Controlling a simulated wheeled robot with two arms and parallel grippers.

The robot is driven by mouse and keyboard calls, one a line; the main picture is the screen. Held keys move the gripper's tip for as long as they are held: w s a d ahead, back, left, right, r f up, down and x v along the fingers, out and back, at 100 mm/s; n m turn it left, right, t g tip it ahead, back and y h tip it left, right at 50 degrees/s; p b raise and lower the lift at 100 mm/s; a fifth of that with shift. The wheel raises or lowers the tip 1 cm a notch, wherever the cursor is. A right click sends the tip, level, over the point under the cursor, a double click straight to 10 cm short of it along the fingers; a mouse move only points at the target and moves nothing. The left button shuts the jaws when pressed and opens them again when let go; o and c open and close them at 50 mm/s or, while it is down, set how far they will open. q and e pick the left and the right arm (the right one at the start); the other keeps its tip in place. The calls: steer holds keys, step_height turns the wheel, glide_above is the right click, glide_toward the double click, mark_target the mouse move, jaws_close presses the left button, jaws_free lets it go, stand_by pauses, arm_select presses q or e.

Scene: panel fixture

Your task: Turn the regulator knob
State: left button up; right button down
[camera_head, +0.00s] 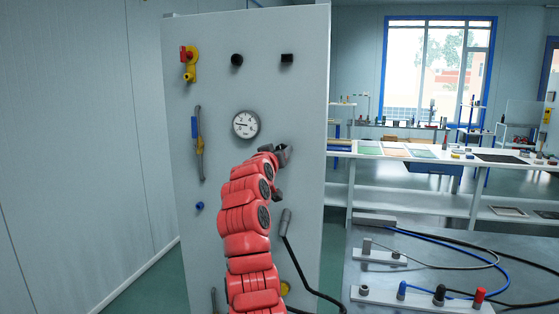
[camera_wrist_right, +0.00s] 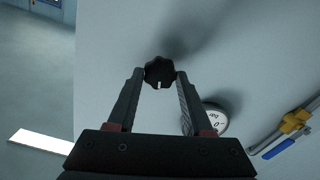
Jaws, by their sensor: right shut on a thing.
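The regulator knob (camera_wrist_right: 159,71) is black with a lobed edge and a white mark that points down in the right wrist view. It sits on the grey panel (camera_head: 285,95). My right gripper (camera_wrist_right: 158,84) has a finger on each side of the knob and is shut on it. In the head view the right gripper (camera_head: 283,155) is at the panel, right of and below the round gauge (camera_head: 246,125); there I cannot make out the knob, which the gripper seems to hide. My left gripper is not in view.
The panel also carries a yellow valve with a red handle (camera_head: 188,64), two black controls (camera_head: 237,60) (camera_head: 287,58) and a blue-handled valve (camera_head: 198,140). A hose wand (camera_head: 286,222) hangs below my gripper. A bench with cables (camera_head: 440,270) stands at the right.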

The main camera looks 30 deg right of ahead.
steer(key=shift+f+m+b, duration=0.1)
steer(key=shift+m+b, duration=0.75)
steer(key=shift+m, duration=2.45)
steer(key=shift+c, duration=1.5)
jaws_free()
steer(key=shift+s, duration=0.1)
